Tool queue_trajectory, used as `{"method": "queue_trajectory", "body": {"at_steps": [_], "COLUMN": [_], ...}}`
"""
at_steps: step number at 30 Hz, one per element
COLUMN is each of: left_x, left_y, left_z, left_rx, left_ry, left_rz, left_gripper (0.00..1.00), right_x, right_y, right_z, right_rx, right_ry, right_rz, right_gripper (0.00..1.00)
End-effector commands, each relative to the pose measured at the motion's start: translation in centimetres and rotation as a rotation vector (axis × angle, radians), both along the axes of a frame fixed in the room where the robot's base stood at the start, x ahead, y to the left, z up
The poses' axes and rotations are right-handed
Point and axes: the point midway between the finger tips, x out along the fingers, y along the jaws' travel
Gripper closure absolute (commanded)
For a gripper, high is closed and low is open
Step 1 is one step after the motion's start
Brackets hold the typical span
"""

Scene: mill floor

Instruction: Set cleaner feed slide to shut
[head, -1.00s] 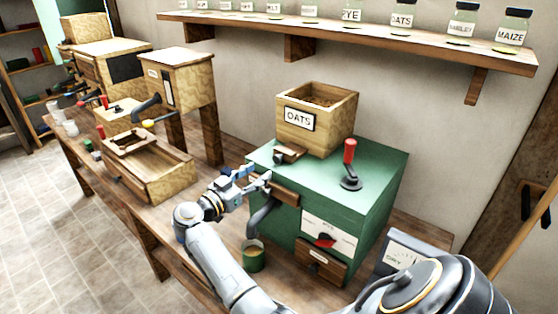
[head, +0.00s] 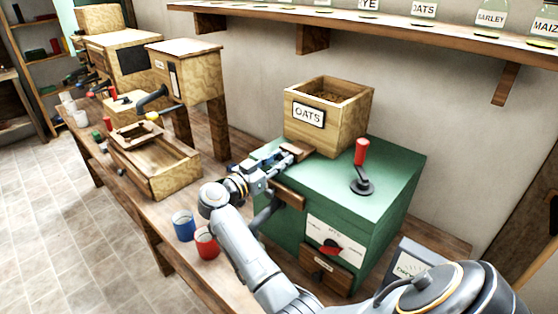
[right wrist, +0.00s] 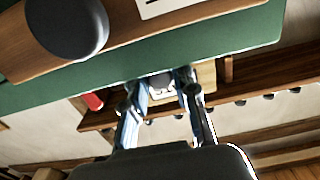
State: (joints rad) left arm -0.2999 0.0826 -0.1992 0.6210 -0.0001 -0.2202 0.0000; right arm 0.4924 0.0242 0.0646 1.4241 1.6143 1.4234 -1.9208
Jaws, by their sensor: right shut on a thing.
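The cleaner is a green cabinet (head: 385,180) with a wooden hopper (head: 335,125) labelled OATS on top. The feed slide (head: 297,149), a small wooden piece, sticks out at the hopper's lower front left. My right gripper (head: 284,162) is at the slide's outer end, its fingers shut on the slide's knob, which the fingers mostly hide. In the right wrist view the gripper (right wrist: 165,88) has its two fingers either side of the small dark knob (right wrist: 162,81). How far the slide is pushed in is hard to tell. My left gripper is out of view.
A blue cup (head: 183,226) and a red cup (head: 206,244) stand on the bench beside my arm. A wooden tray machine (head: 160,165) stands to the left.

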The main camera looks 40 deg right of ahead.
Motion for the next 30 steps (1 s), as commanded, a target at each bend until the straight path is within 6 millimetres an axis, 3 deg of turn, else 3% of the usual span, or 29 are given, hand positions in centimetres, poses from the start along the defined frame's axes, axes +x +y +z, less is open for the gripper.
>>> {"method": "queue_trajectory", "body": {"at_steps": [2,8,19,29,30], "left_x": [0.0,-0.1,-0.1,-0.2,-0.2], "left_y": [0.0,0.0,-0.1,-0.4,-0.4], "left_z": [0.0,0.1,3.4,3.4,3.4], "left_rx": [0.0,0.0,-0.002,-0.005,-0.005], "left_ry": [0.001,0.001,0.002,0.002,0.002], "left_rz": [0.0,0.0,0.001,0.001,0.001], "left_gripper": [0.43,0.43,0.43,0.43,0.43], "right_x": [0.0,0.0,0.4,0.5,0.5], "right_y": [0.0,-0.1,-4.7,-5.2,-5.3], "right_z": [0.0,0.0,0.4,0.1,0.1], "right_rx": [0.0,0.001,0.0,-0.002,-0.002], "right_ry": [0.0,0.0,0.002,-0.001,-0.001], "right_rz": [0.001,0.0,0.0,0.001,0.001], "right_gripper": [1.0,1.0,1.0,1.0,0.71]}}
